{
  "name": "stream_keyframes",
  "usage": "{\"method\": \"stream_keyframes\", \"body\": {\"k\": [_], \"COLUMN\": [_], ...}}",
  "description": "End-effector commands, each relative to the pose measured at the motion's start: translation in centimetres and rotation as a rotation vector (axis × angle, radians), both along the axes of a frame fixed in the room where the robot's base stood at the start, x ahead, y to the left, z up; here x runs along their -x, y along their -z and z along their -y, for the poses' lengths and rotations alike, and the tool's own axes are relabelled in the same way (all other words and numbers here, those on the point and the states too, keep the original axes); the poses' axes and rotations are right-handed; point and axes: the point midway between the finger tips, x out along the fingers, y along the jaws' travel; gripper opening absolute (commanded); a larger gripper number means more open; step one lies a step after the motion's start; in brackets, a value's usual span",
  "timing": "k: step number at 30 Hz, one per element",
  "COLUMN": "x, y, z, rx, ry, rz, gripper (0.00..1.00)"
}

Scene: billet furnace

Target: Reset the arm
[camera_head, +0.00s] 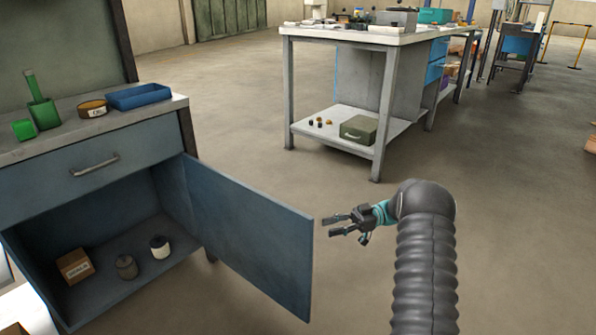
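My gripper (344,224) is at the middle right, at the end of my dark ribbed arm. Its two dark fingers point left and stand apart, with nothing between them. It is just right of the free edge of an open blue cabinet door (255,238), with a small visible gap in the picture; the true distance is hard to tell. My arm rises from the bottom edge and bends left at the top.
The blue cabinet (95,165) holds a small box (75,266) and two jars; a blue tray (139,96) and green items lie on top. A workbench (378,38) with a lower shelf stands behind. The floor between is clear.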

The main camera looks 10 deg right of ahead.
Motion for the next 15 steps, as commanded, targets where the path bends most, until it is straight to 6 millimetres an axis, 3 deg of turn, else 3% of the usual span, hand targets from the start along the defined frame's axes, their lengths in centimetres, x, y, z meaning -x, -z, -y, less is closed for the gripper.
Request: {"method": "stream_keyframes", "body": {"k": [5,11,15], "x": [-2.1,-8.4,-12.1], "y": [1.9,6.1,8.5], "z": [-0.2,0.5,2.6], "rx": [0.074,0.22,0.343], "ry": [0.094,0.419,0.669], "rz": [0.083,0.186,0.202], "gripper": [0.37,0.37,0.37]}}
